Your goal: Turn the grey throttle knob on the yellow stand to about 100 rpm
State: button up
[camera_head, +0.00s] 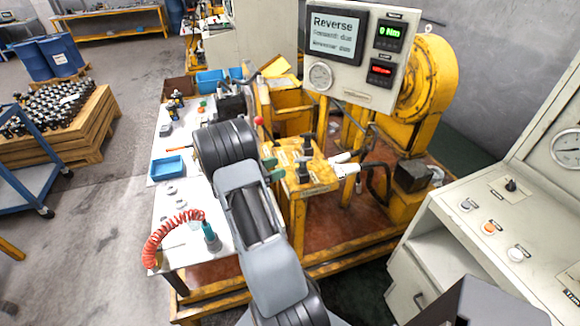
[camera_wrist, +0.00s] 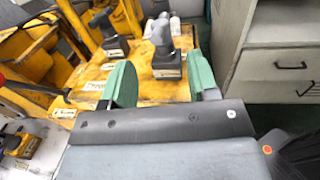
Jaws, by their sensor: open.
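The yellow stand (camera_head: 319,182) is in the middle of the head view, and its top fills much of the wrist view (camera_wrist: 148,88). Two upright grey-black controls stand on it: one nearer my gripper (camera_head: 303,170) and one farther back (camera_head: 307,145). The wrist view shows one control ahead between my fingers (camera_wrist: 164,45) and another to its left (camera_wrist: 107,30). I cannot tell which is the throttle knob, and the labels are unreadable. My gripper (camera_head: 272,168), with green fingers, is open and empty at the stand's left edge, apart from both controls (camera_wrist: 160,82).
A panel (camera_head: 352,98) behind the stand shows "Reverse", a green "0 Nm" and an unreadable red display. A red-knobbed lever (camera_head: 259,121) stands behind my gripper. White-ended handles (camera_head: 345,168) lie right of the stand. A grey console (camera_head: 490,225) stands at right.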

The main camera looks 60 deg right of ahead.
jog(key=shift+b+v, duration=0.3)
jog(key=shift+v, duration=1.6)
